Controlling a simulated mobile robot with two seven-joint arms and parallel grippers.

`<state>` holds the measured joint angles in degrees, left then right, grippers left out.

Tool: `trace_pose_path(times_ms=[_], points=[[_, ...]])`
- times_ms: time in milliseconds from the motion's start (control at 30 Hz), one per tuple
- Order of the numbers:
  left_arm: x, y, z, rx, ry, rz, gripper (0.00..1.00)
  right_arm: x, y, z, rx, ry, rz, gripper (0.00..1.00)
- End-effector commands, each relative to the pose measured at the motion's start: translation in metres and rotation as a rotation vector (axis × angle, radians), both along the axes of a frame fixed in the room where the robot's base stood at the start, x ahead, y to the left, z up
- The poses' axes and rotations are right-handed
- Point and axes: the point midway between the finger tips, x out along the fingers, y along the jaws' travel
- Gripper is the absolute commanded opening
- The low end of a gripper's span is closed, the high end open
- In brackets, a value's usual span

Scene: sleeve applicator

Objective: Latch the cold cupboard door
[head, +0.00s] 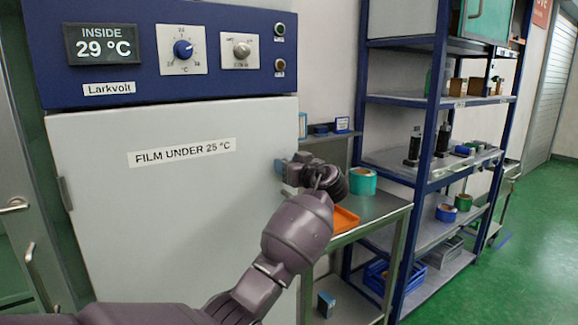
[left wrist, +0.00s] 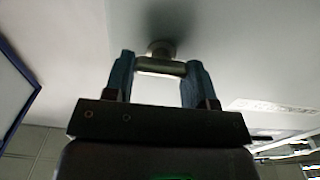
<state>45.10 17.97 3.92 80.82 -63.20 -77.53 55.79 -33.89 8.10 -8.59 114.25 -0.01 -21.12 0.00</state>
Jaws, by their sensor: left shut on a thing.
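The cold cupboard door (head: 165,220) is a large pale grey panel labelled "FILM UNDER 25 °C", below a blue control panel (head: 130,50). It looks flush or nearly flush with the cupboard front; I cannot tell whether it is latched. My left gripper (head: 281,168) is at the door's right edge. In the left wrist view, its two blue fingers (left wrist: 160,75) are shut on a short metal handle (left wrist: 161,67), which stands out from the pale surface on a round post. The head view hides most of the handle behind the gripper. My right gripper is in neither view.
The cupboard display (head: 103,45) reads 29 °C. A steel side table (head: 375,212) stands close right of the door, with an orange tray (head: 345,219) and a teal tape roll (head: 362,181). A blue shelving rack (head: 425,190) stands beyond. Green floor (head: 535,240) is open at far right.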

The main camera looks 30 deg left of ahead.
Motion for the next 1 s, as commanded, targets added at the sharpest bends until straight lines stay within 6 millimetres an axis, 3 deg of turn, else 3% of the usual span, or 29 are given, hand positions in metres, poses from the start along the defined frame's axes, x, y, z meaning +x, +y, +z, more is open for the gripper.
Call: trace_pose_path(times_ms=[367,400,567,833,1000], points=[[0.000,0.000,-0.001,0.011,0.030,0.000,0.27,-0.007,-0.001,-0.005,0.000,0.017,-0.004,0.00],[0.000,0.000,-0.001,0.011,0.030,0.000,0.54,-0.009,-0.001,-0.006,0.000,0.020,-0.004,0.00],[0.000,0.000,-0.001,0.011,0.029,0.000,0.77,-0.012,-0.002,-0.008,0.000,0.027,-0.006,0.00],[0.000,-0.001,0.000,0.011,0.027,0.000,0.77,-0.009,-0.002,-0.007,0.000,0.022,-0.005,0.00],[-0.004,-0.013,-0.002,0.011,0.027,-0.002,0.77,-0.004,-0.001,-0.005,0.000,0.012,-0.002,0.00]])
